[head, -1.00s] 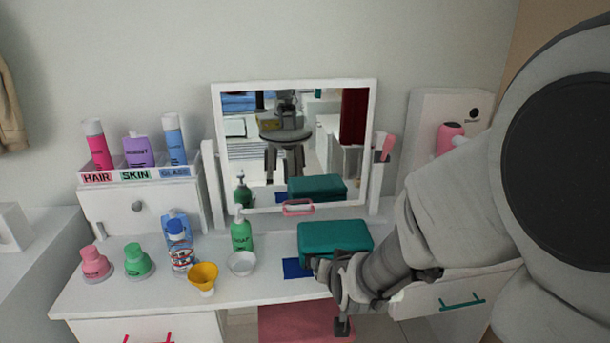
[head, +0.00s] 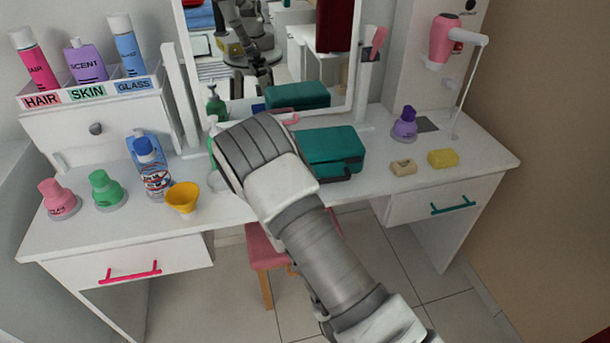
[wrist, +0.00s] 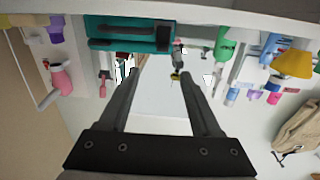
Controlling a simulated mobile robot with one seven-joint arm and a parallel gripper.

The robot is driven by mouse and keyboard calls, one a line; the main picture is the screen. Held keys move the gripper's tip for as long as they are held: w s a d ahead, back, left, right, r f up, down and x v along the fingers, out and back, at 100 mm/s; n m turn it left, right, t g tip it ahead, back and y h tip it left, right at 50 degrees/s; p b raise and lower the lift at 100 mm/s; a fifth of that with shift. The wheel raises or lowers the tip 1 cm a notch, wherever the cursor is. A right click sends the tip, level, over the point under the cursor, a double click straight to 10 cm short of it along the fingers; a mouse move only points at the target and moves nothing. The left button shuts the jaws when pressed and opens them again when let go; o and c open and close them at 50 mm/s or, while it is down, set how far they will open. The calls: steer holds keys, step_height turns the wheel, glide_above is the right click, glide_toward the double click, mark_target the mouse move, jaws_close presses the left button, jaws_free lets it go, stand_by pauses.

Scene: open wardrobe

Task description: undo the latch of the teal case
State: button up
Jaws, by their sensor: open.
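The teal case (head: 332,146) sits shut on the dressing table in front of the mirror, with a dark handle (head: 338,178) at its front. In the wrist view, which is upside down, the case (wrist: 100,25) is at the top, left of centre, with the handle (wrist: 118,45) along its front. In the head view my arm's end hides the gripper and the case's left edge.
A mirror (head: 215,100) stands at the back. Left of my arm are a blue bottle (head: 152,172), a yellow funnel (head: 183,197) and pink and green jars. Right of the case lie a beige soap (head: 403,167), a yellow sponge (head: 443,158) and a purple jar (head: 404,125). A pink stool (head: 265,250) stands below.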

steer(key=shift+y, duration=0.3)
steer(key=b+x, duration=1)
steer(key=x, duration=0.7)
stand_by(0.4)
steer(key=shift+c, duration=0.2)
jaws_close()
